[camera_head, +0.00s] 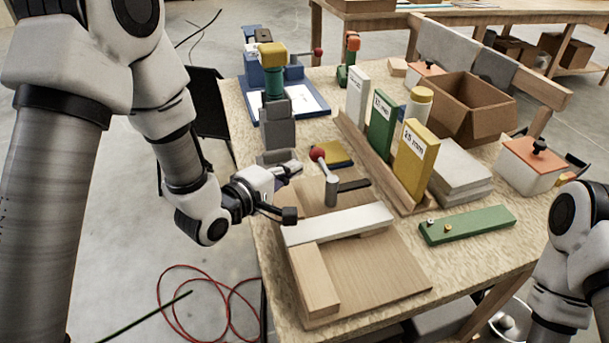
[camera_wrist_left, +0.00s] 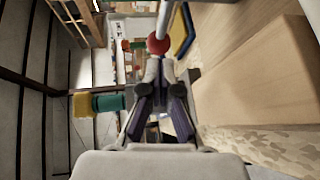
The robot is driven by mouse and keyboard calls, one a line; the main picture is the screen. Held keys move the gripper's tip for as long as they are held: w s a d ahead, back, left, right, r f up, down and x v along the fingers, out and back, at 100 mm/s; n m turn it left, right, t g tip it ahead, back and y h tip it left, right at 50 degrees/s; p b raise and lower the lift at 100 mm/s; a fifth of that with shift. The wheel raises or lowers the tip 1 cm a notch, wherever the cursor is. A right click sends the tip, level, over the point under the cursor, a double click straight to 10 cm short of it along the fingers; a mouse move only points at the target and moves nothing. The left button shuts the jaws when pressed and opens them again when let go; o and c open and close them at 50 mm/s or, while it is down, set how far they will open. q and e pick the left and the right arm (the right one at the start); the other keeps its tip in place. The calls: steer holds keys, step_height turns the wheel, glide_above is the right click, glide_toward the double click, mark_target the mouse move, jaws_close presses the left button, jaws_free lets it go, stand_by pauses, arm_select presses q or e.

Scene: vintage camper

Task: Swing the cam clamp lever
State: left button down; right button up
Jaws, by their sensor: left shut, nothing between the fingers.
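The cam clamp lever is a grey arm with a red ball knob (camera_head: 318,154), on a grey upright post (camera_head: 331,190) on the wooden fixture board (camera_head: 385,270). A dark bar reaches right from the post. My left gripper (camera_head: 288,171) is shut and empty, left of the knob at the board's edge. In the left wrist view the red knob (camera_wrist_left: 158,45) shows just beyond the fingertips (camera_wrist_left: 158,75), with the lever rod rising above it. I cannot tell whether they touch. My right gripper is out of view; only its arm shows at the right edge.
A white bar (camera_head: 340,224) and a wooden block (camera_head: 313,280) lie on the board. White, green and yellow labelled blocks (camera_head: 415,160) stand in a rack right of the lever. A grey and green fixture (camera_head: 277,125) stands behind my gripper. A green strip (camera_head: 467,224) lies right.

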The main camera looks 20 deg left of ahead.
mark_target(322, 154)
arm_select(q)
steer(key=x, duration=0.4)
steer(key=shift+w+r+p, duration=0.1)
steer(key=shift+w+p, duration=0.25)
steer(key=shift+d, duration=0.1)
